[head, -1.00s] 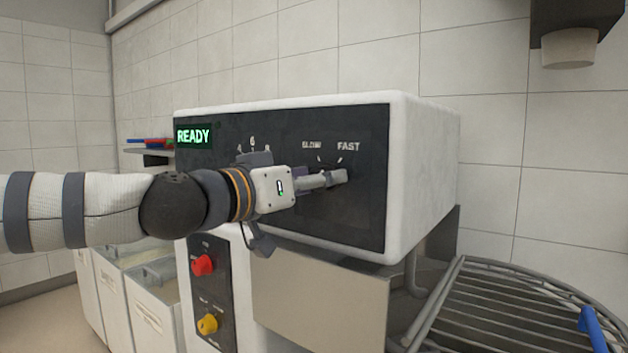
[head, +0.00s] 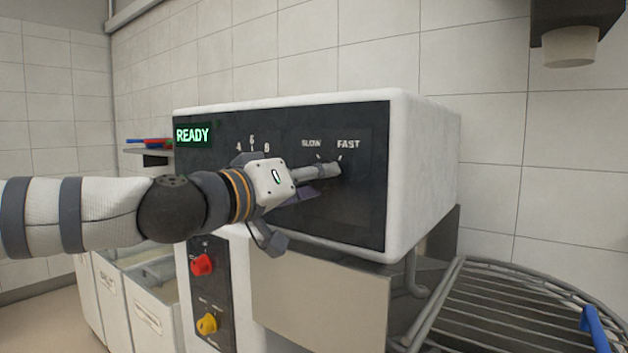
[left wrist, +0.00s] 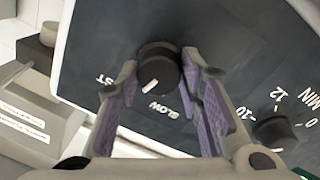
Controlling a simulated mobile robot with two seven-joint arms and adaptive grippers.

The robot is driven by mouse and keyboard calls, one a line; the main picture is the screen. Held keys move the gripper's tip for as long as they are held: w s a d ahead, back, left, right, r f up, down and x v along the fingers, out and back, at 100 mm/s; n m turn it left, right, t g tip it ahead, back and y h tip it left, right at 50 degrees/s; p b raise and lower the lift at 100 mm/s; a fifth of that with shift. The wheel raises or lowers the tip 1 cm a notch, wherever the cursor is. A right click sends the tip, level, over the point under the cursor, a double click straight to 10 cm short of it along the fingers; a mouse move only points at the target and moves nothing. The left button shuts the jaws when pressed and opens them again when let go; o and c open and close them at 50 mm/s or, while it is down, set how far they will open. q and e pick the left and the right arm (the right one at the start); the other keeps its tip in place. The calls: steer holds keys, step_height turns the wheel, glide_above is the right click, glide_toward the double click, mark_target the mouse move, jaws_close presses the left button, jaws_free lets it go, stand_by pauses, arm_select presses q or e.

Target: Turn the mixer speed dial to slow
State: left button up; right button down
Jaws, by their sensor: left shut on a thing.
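The mixer speed dial (left wrist: 158,66) is a round black knob with a white pointer line, on the dark panel (head: 365,200) of the white machine. In the left wrist view the pointer lies between the SLOW label (left wrist: 161,109) and the partly cut-off FAST label (left wrist: 103,79), nearer SLOW. My left gripper (head: 334,171) is at the dial below the SLOW and FAST labels and hides it in the head view. In the left wrist view its purple-padded fingers (left wrist: 158,80) are shut on the dial from both sides. My right gripper is not in view.
Another black knob (left wrist: 275,132), marked in minutes, is on the same panel. A green READY display (head: 193,135) is at the panel's upper left. Red (head: 202,265) and yellow (head: 207,323) knobs are below. A wire guard (head: 500,300) stands at lower right.

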arm_select(q)
steer(key=shift+f+n+t+b, duration=0.15)
steer(key=shift+n+t+b, duration=0.3)
steer(key=shift+n, duration=4.75)
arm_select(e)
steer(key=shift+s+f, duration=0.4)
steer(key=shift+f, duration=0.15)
arm_select(q)
steer(key=shift+n, duration=0.3)
steer(key=o, duration=1.2)
steer(key=shift+c, duration=0.2)
